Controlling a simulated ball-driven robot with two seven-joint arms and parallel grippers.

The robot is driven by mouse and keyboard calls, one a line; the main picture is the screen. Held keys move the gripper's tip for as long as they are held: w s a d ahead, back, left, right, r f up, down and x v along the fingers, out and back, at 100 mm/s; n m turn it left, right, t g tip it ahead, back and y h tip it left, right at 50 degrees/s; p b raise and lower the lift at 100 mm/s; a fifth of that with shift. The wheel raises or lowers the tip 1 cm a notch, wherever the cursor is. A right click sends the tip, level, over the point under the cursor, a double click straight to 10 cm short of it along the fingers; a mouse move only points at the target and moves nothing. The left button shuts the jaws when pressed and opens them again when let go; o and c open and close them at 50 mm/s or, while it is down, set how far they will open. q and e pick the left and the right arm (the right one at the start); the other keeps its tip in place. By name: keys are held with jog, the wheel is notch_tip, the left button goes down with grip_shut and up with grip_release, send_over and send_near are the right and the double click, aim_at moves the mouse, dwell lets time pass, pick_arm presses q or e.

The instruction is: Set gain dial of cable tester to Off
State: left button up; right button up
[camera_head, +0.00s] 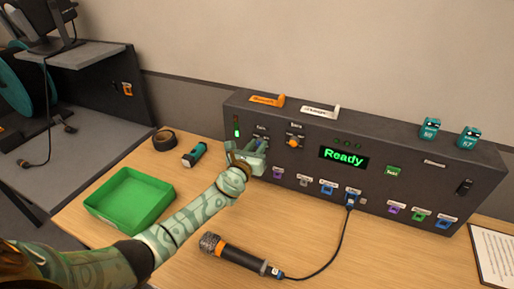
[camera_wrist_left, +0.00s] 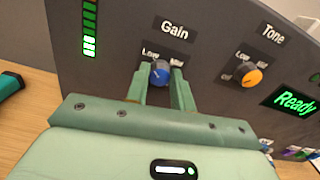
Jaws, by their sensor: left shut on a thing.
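The cable tester (camera_head: 345,175) is a long dark box standing at the back of the table. My left gripper (camera_wrist_left: 160,78) is shut on the gain dial, one finger on each side. My right gripper is not in view.
The tester's display (camera_head: 343,157) reads "Ready". A green tray (camera_head: 130,203), a teal flashlight (camera_head: 194,155) and a black tape roll (camera_head: 164,140) lie to the left. A microphone (camera_head: 240,257) with a cable plugged into the tester lies in front.

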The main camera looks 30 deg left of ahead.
pick_arm(q)
jog(key=n+b, duration=0.1)
jog(key=n, duration=0.3)
jog(key=shift+f, duration=0.15)
jog(key=n+b, duration=0.1)
jog(key=n, duration=0.3)
jog(key=shift+a+n, duration=0.1)
jog(key=shift+n, duration=0.3)
jog(key=n, duration=0.3)
jog(key=shift+n, duration=0.3)
jog(key=n, duration=0.4)
jog(key=shift+f+n, duration=0.1)
jog(key=shift+n, duration=0.2)
jog(key=o, duration=1)
jog(key=shift+s, duration=0.1)
